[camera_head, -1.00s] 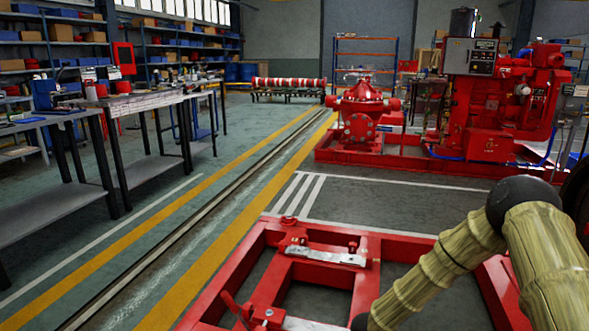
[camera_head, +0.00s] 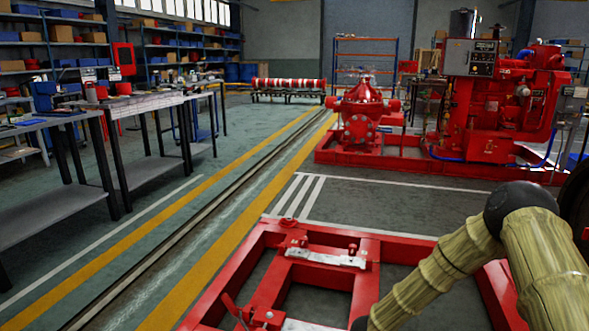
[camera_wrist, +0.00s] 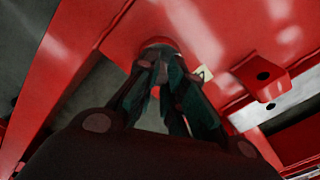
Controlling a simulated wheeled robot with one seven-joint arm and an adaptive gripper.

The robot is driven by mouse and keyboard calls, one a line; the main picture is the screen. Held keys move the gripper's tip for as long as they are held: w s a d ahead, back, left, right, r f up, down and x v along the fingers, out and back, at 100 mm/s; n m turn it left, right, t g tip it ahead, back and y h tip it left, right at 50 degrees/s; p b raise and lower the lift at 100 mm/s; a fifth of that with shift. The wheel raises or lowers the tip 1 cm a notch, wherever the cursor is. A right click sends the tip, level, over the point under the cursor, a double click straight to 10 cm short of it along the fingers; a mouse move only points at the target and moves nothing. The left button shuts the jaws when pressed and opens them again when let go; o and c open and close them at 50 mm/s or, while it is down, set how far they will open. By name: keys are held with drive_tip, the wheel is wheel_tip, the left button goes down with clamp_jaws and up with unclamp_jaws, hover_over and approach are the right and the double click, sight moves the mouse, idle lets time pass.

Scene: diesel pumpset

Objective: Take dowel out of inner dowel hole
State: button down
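In the wrist view my gripper (camera_wrist: 162,68) points at a red steel surface, its dark fingers converging at a round spot (camera_wrist: 158,48) with a paler rim. The spot looks like the dowel hole, but the fingertips cover most of it. Something greyish shows between the tips; I cannot tell if it is the dowel, nor whether the fingers grip it. In the head view the red base frame (camera_head: 400,247) lies at the bottom, and my arm crosses its right side. My gripper and the hole are not visible there.
A red bracket with a dark hole (camera_wrist: 268,88) stands right of my fingers, and a red beam (camera_wrist: 75,50) runs on the left. Metal plates (camera_head: 326,257) lie on the frame. A red pump (camera_head: 360,120) and engine (camera_head: 495,110) stand behind. Workbenches (camera_head: 140,105) line the left.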

drive_tip(key=shift+r+p, duration=1.65)
drive_tip(key=shift+p, duration=0.05)
idle(1.2)
drive_tip(key=shift+r+p, duration=2.35)
drive_tip(key=shift+p, duration=0.2)
